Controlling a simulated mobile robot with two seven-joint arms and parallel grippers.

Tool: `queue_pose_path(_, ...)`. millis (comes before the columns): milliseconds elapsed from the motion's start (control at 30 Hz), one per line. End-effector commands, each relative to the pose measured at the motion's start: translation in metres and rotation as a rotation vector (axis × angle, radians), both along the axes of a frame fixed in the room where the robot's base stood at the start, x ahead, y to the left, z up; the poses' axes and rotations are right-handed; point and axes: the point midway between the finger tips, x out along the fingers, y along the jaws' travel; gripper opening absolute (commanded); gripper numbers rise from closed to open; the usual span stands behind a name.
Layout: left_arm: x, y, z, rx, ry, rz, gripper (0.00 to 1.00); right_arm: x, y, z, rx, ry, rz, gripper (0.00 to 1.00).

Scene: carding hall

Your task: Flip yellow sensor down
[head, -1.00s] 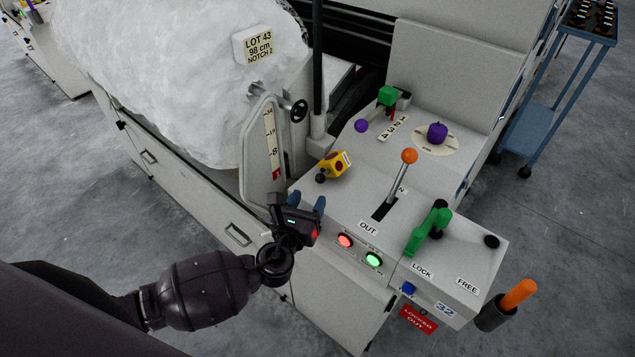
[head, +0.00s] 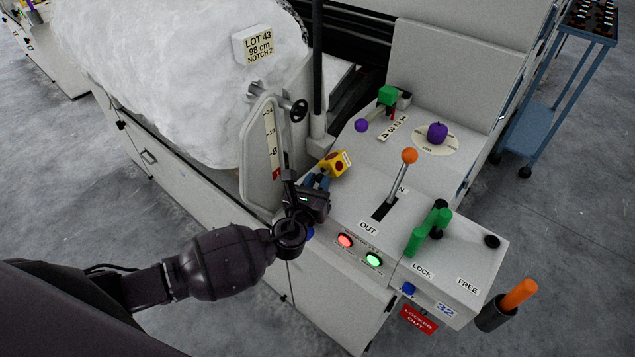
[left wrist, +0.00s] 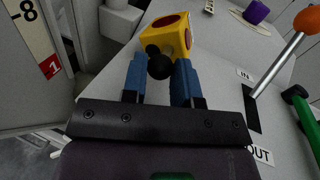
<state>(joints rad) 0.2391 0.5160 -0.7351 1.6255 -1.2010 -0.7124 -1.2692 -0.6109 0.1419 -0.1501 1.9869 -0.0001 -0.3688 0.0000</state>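The yellow sensor (head: 334,165) sits on the machine's grey top, left of the orange-knobbed lever. It is a yellow block with dark red round faces and a black ball knob on its near side. My left gripper (head: 316,181) is right at the near side of the sensor. In the left wrist view the yellow sensor (left wrist: 167,36) is straight ahead, and its black knob (left wrist: 160,66) shows between the blue fingertips of the left gripper (left wrist: 160,72). The fingers are apart; I cannot tell whether they touch the knob. My right gripper is not in view.
The orange-knobbed lever (head: 409,157) stands to the right. The scale plate (head: 262,150) rises close on the left. Red (head: 345,241) and green (head: 373,260) lamps sit near the front edge. A green handle (head: 416,239) is further right.

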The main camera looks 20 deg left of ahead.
Motion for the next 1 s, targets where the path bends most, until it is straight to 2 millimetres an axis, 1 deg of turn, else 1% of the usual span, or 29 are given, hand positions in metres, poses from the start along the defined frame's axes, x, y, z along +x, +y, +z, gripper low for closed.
queue_pose_path(33,0.0,0.0,0.0,0.0,0.0,0.0,0.19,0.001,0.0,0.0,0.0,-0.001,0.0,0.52)
queue_pose_path(133,0.0,0.0,0.0,0.0,0.0,0.0,0.04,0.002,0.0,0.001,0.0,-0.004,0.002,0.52)
queue_pose_path(367,0.0,0.001,0.001,-0.018,0.006,0.001,0.03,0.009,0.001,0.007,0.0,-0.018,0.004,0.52)
queue_pose_path(567,0.001,0.004,0.004,-0.095,0.033,0.001,0.03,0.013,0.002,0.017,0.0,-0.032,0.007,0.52)
queue_pose_path(800,0.004,0.012,0.008,-0.273,0.097,0.003,0.03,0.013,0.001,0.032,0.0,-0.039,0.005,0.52)
queue_pose_path(1000,0.007,0.02,0.008,-0.452,0.162,0.003,0.03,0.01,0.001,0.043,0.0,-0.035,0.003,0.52)
